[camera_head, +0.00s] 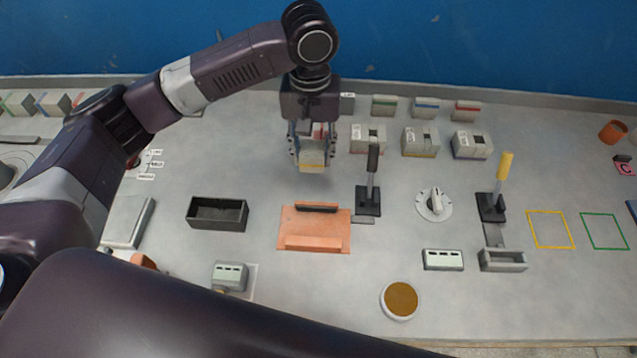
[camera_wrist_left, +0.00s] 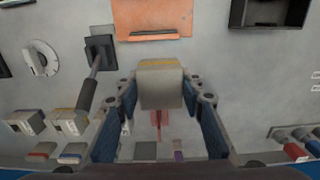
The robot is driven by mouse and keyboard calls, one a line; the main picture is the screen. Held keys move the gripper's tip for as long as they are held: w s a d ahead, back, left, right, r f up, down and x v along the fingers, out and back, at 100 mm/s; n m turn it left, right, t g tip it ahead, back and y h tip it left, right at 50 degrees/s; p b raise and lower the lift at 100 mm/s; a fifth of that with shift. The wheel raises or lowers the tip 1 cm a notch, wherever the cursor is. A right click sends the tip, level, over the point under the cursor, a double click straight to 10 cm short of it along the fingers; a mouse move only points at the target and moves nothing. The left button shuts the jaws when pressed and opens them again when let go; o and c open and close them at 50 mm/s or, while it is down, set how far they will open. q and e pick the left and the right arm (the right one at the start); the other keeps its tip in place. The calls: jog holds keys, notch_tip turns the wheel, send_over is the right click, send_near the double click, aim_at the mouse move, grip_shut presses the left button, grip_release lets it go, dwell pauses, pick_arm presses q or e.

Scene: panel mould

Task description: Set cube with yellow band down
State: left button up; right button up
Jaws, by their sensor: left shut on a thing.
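The cube with the yellow band (camera_head: 312,158) is pale grey, with the yellow band along its lower edge in the head view. My left gripper (camera_head: 312,150) is shut on it, one finger on each side, and it appears to be held above the panel. In the left wrist view the cube (camera_wrist_left: 161,88) sits between the fingertips, its yellow band towards the top of the picture. A yellow outlined square (camera_head: 550,230) and a green outlined square (camera_head: 605,231) lie empty at the right. My right gripper is not in view.
An orange tray (camera_head: 314,244) and a black open box (camera_head: 217,213) lie in front of the gripper. A black-handled lever (camera_head: 371,180) rises just right of it. A dial (camera_head: 434,204) and a yellow-handled lever (camera_head: 499,185) stand further right. Several banded blocks line the back.

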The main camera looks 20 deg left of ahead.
pick_arm(q)
send_over(313, 196)
notch_tip(313, 196, down, 8)
jog(key=shift+d+r+p, duration=0.1)
jog(key=shift+p, duration=0.35)
jog(key=shift+w+f, duration=0.1)
jog(key=shift+f, duration=2.15)
jog(key=shift+p, duration=0.3)
jog(key=o, duration=1.3)
jog(key=shift+f, duration=0.1)
jog(key=shift+o, duration=0.2)
